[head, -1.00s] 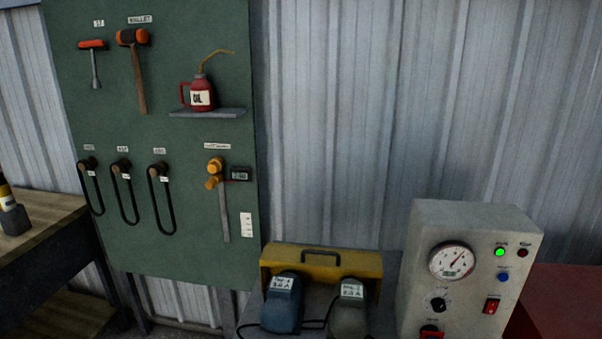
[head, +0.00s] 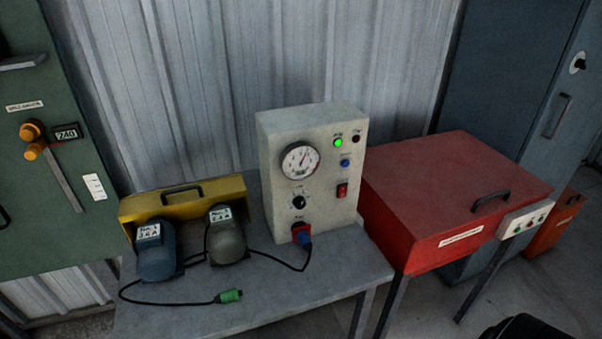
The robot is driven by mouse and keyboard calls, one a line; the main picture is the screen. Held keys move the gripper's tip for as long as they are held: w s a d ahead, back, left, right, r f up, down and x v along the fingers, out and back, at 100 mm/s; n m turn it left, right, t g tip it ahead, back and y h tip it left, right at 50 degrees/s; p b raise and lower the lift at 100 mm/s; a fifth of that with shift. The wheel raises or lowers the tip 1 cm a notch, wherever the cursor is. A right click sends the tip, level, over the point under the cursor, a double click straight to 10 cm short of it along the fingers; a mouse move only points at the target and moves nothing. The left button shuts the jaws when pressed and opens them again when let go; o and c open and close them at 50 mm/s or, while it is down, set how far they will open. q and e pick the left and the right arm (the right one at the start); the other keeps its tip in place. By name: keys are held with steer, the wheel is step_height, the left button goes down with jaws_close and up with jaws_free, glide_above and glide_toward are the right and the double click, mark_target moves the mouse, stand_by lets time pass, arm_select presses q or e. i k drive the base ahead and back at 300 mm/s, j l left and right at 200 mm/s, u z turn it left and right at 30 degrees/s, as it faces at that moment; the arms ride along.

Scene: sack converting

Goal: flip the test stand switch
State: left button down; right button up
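The test stand (head: 312,170) is a pale grey box on a grey metal table, with a round dial gauge (head: 300,161), a lit green lamp (head: 338,142), a dark lamp, a blue button (head: 345,163) and a black knob (head: 299,202). Its red rocker switch (head: 342,190) is on the right of the front face; I cannot tell its position for sure. A blue plug sits in the red socket (head: 302,234) at the bottom, its cable running to the motors. Neither gripper is recognisable; a dark shape at the bottom right edge is unclear.
A blue motor (head: 156,251) and a grey motor (head: 226,236) stand before a yellow cover (head: 183,197). A green plug (head: 230,296) lies on the table (head: 270,312). A red chest (head: 455,200) with a small control box (head: 525,220) stands right, near a blue-grey cabinet (head: 500,80).

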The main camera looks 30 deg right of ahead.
mark_target(342, 189)
steer(key=z, duration=1.35)
